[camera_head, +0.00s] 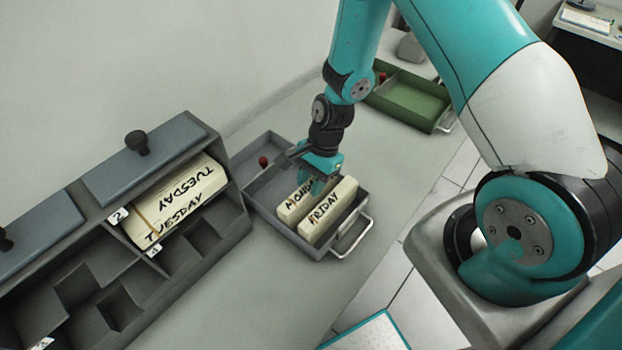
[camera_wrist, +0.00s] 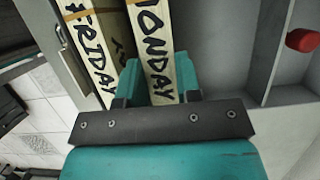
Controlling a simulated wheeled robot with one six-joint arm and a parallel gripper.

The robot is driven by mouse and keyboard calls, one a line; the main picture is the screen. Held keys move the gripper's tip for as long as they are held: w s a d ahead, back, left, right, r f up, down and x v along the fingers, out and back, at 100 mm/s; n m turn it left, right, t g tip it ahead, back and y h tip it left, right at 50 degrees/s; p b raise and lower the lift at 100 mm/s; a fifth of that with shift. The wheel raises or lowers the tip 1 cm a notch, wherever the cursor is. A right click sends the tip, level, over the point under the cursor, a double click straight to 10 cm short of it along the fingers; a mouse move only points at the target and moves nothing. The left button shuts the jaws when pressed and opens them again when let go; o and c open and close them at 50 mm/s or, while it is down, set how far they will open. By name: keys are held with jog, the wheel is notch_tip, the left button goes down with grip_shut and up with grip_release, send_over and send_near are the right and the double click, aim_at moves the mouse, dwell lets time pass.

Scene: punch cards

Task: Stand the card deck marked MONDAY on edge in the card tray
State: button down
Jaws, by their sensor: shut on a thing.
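The MONDAY deck (camera_head: 293,205) is a cream card block standing on edge in the grey card tray (camera_head: 258,205). My gripper (camera_head: 318,182) is above the tray, its teal fingers down on the deck. In the wrist view, the MONDAY deck (camera_wrist: 156,60) sits between the two teal fingers (camera_wrist: 155,82), which are shut on it. The FRIDAY deck (camera_head: 328,212) stands on edge beside it, nearer the tray's handle; it also shows in the wrist view (camera_wrist: 92,45). The undersides of the decks are hidden.
A red knob (camera_head: 263,161) is in the tray's back-left part. A grey rack (camera_head: 226,160) at left holds a TUESDAY deck (camera_head: 180,195). A green tray (camera_head: 410,100) stands behind. The table (camera_head: 260,290) in front of the grey tray is clear.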

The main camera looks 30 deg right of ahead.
jog(key=shift+f, duration=0.15)
jog(key=c, duration=0.7)
grip_release()
jog(key=shift+c, duration=0.2)
jog(key=b+v, duration=0.3)
jog(key=v, duration=1.4)
jog(key=shift+b, duration=0.3)
